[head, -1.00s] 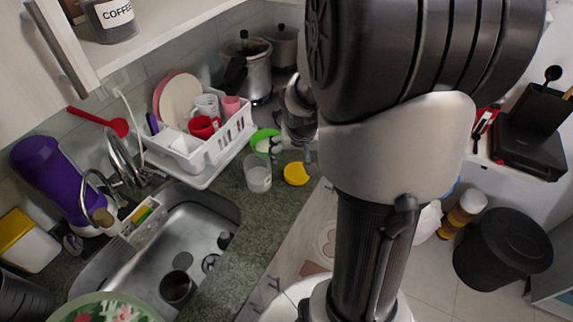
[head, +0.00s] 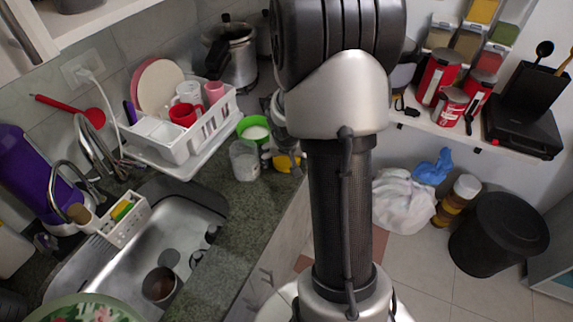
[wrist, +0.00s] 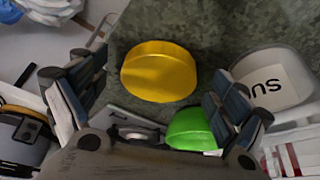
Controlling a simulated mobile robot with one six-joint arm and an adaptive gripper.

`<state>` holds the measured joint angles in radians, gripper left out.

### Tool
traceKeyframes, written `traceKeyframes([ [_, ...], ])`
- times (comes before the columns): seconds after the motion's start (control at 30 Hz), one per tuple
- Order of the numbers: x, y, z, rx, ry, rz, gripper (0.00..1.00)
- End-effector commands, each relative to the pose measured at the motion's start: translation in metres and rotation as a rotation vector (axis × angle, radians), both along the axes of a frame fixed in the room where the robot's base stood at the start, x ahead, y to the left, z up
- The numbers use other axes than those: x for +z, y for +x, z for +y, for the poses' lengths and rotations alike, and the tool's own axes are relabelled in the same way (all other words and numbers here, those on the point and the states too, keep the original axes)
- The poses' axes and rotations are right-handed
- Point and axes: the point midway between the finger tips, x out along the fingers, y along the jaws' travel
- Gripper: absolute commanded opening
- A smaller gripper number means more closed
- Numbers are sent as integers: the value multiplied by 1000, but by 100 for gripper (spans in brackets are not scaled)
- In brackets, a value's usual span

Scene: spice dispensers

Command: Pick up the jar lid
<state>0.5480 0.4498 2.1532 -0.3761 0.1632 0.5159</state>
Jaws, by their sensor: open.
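The yellow jar lid (wrist: 160,72) lies flat on the dark green counter in the wrist view. In the head view the lid (head: 287,163) is partly covered by my gripper (head: 281,152). In the wrist view my gripper (wrist: 152,78) is open and empty, with one finger on each side of the lid. I see no clear contact between fingers and lid. An open, clear jar (head: 244,160) stands just left of the lid in the head view. The jar (wrist: 275,80) shows at the right in the wrist view, with part of its label readable.
A white dish rack (head: 190,140) with cups and plates stands to the left. The sink (head: 150,245) is at front left. The counter edge is close to the lid.

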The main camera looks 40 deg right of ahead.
Motion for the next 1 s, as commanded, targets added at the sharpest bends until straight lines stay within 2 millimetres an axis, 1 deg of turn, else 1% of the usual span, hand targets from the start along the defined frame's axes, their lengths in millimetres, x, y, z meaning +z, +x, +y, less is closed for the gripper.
traceKeyframes([
  [0.03,-4,1,-1,0,-1,-2,91],
  [0.23,-2,2,-2,0,-1,-3,91],
  [0.83,-2,2,-1,-1,-1,-2,51],
  [1.0,-2,2,-1,-1,-1,-2,51],
])
